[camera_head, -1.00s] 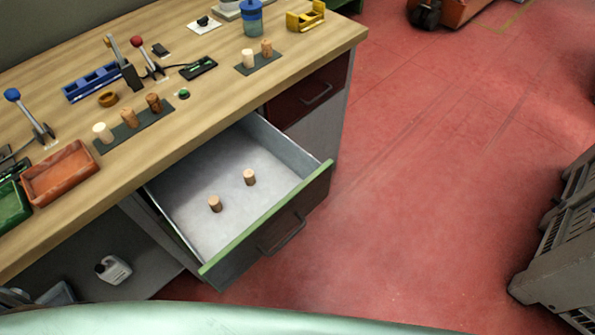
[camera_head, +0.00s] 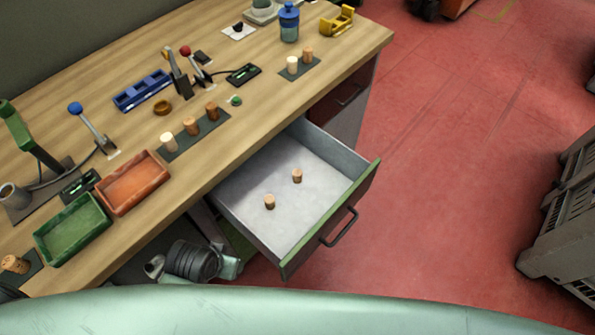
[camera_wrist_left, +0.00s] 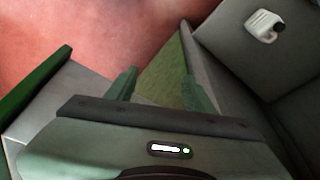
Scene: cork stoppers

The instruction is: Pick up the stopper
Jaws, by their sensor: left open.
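Two small cork stoppers, one nearer (camera_head: 269,202) and one farther (camera_head: 297,176), stand upright in the open drawer (camera_head: 325,160). On the bench, a dark strip holds a pale stopper (camera_head: 169,142) and two brown ones (camera_head: 191,126) (camera_head: 211,111). Another mat holds a pale stopper (camera_head: 292,65) and a brown one (camera_head: 307,55). One more stopper (camera_head: 15,264) is at the lower left. My left gripper (camera_wrist_left: 160,76) is open and empty in the left wrist view. My right gripper is out of view.
The bench (camera_head: 240,130) carries an orange tray (camera_head: 133,182), a green tray (camera_head: 72,229), levers and a blue rack (camera_head: 142,90). A white jug (camera_wrist_left: 264,26) is at the wrist view's upper right. Grey crates (camera_head: 565,245) stand right. Red floor (camera_head: 450,180) is open between.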

